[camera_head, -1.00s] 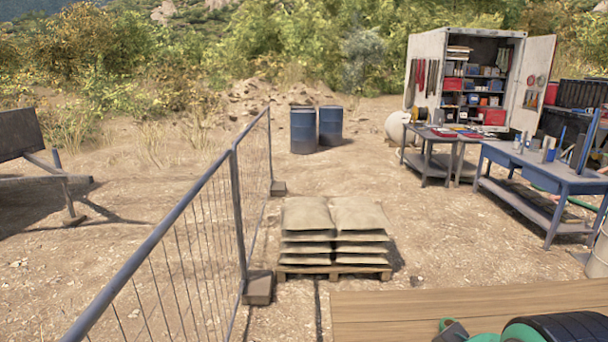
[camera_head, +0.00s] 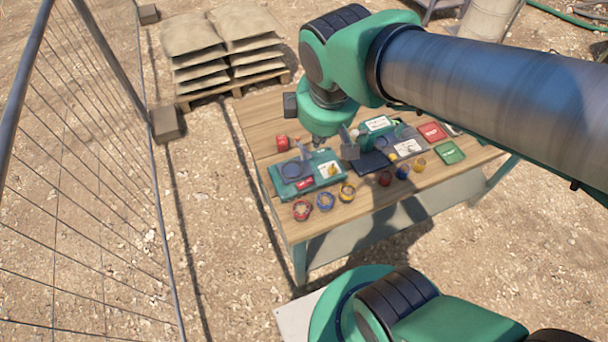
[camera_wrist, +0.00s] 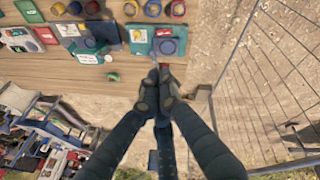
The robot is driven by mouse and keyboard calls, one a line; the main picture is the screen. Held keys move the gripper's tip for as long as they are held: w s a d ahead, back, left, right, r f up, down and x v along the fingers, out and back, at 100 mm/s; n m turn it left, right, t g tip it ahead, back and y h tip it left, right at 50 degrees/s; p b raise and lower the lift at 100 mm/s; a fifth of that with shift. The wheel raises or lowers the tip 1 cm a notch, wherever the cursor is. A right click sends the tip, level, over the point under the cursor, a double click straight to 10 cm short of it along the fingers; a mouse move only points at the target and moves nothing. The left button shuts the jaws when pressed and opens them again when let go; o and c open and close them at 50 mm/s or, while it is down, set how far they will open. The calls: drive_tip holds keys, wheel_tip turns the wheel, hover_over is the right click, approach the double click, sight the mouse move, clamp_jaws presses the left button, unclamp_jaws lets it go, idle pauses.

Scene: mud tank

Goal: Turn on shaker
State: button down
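The nearer one is a teal box (camera_head: 325,179) with a round grey knob, a red label and a white label. The second box, grey and teal (camera_head: 404,146), stands to its right. I cannot read which one belongs to the shaker. My gripper (camera_wrist: 158,74) points down over the table in the wrist view, its dark fingers together with nothing visible between them. Its tips appear just beside the teal box (camera_wrist: 170,34), near the knob's side; contact cannot be told. In the head view my arm partly hides the gripper.
Red, blue and yellow rings (camera_head: 326,201) lie along the table's near edge. Red (camera_head: 433,132) and green (camera_head: 449,152) cards lie at the right. A small red item (camera_head: 283,142) sits behind the teal box. A wire fence (camera_head: 80,150) stands left; stacked sacks (camera_head: 205,52) lie behind.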

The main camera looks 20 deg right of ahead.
sight(308, 181)
drive_tip(key=w+a+f+n+g+h+p, duration=0.1)
drive_tip(key=w+a+f+n+h+p, duration=0.1)
drive_tip(key=w+f+n, duration=0.4)
drive_tip(key=w+a+f+n+g+h+p, duration=0.2)
drive_tip(key=w+f+n, duration=0.4)
drive_tip(key=f+n, duration=0.9)
drive_tip(key=n, duration=0.6)
drive_tip(key=shift+a+f+g, duration=0.15)
drive_tip(key=shift+f+g, duration=0.05)
drive_tip(key=shift+g, duration=0.1)
drive_tip(key=shift+f, duration=0.1)
drive_tip(key=b+x, duration=0.3)
drive_tip(key=x, duration=1)
drive_tip(key=shift+d+f, duration=0.3)
